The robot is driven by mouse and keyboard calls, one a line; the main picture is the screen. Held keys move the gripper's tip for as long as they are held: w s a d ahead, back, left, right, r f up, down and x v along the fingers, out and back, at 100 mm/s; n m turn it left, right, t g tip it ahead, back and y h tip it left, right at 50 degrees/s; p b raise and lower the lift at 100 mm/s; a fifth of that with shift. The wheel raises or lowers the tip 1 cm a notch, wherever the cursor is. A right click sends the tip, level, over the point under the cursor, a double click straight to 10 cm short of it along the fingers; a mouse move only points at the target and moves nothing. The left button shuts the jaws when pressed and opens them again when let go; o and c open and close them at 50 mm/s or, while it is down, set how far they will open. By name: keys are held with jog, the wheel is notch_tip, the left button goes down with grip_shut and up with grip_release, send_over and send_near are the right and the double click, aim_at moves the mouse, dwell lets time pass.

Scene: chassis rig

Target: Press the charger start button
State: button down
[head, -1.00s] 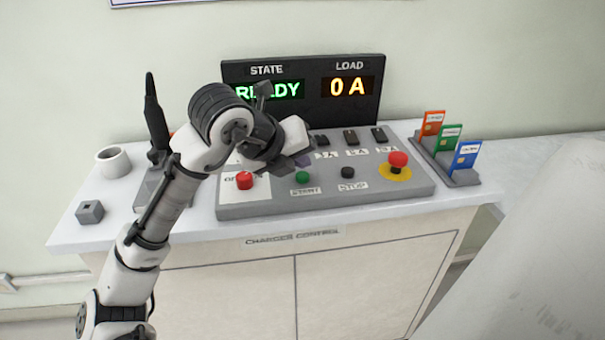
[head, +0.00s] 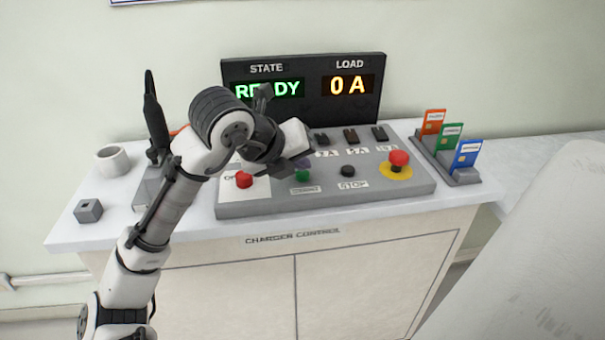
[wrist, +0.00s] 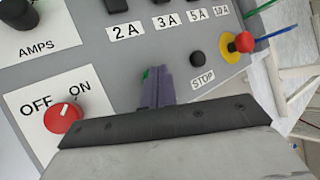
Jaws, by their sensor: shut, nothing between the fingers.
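The green start button (head: 302,176) sits on the front of the grey charger panel (head: 420,188), left of the black stop button (head: 347,171). In the head view my gripper (head: 304,163) is just above and behind the start button. In the wrist view the two purple-grey fingers (wrist: 158,88) are together and empty. They cover most of the start button, with only a green sliver (wrist: 147,73) showing at their left. I cannot tell whether they touch it. The display (head: 300,120) reads READY and 0 A.
A red OFF/ON knob (wrist: 62,117) is left of the fingers. A red mushroom button (head: 398,160) on a yellow base is at the panel's right. Behind are 2A, 3A, 5A and 10A switches. Coloured cards (head: 467,154) stand right; a white cup (head: 113,162) and grey block (head: 88,211) are left.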

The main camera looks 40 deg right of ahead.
aim_at(299, 177)
jog(key=shift+f+b, duration=0.35)
jog(key=shift+f, duration=0.1)
dwell(0.6)
jog(key=shift+r+p, duration=0.75)
jog(key=shift+r, duration=0.15)
jog(key=shift+r, duration=0.1)
notch_tip(299, 177, up, 5)
jog(key=p, duration=0.4)
dwell(0.8)
